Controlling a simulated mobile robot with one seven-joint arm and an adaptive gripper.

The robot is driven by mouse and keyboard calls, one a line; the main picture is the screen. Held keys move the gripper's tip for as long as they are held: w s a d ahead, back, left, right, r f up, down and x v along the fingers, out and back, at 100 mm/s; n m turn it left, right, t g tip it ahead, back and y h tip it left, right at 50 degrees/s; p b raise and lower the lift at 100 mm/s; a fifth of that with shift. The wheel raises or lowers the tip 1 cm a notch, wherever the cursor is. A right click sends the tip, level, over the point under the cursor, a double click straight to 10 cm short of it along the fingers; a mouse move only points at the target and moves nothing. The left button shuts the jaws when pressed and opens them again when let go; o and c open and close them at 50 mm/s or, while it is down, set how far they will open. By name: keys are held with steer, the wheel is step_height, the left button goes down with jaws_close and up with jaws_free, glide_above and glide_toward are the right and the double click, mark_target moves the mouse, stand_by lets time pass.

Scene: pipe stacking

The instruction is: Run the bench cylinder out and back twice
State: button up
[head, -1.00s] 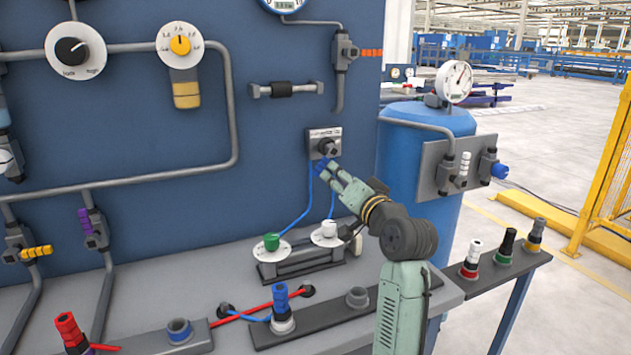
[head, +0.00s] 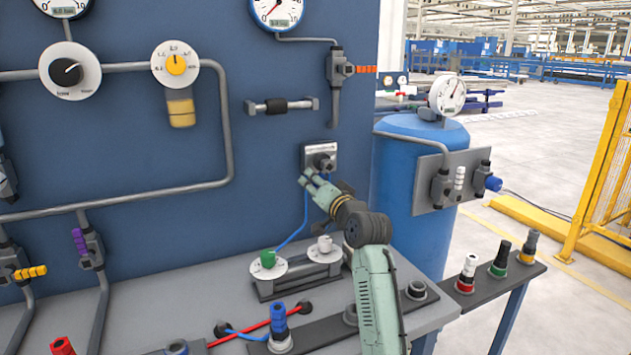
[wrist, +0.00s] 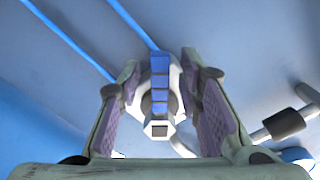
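A small panel valve (head: 320,158) with a light plate and dark hub is on the blue panel. In the wrist view, its blue ribbed lever (wrist: 160,80) and pale body lie between the finger pads. My gripper (head: 310,181) is just below and left of the valve, its fingers apart in the wrist view (wrist: 161,75). I cannot tell whether a pad touches the lever. A bench unit that looks like the cylinder (head: 300,279) lies on the bench below, with a green cap (head: 268,259) and a white cap (head: 325,244). A blue hose (head: 304,213) runs up from it.
A blue tank (head: 425,235) with a gauge (head: 447,95) stands right of the panel. Red, green and orange fittings (head: 499,258) stand on a side rail. A blue fitting (head: 279,325) stands at the bench front. A dark-sleeved handle (head: 280,106) is on the panel.

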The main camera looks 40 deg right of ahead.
steer(key=shift+w, duration=0.1)
steer(key=shift+c, duration=0.5)
jaws_close()
stand_by(0.4)
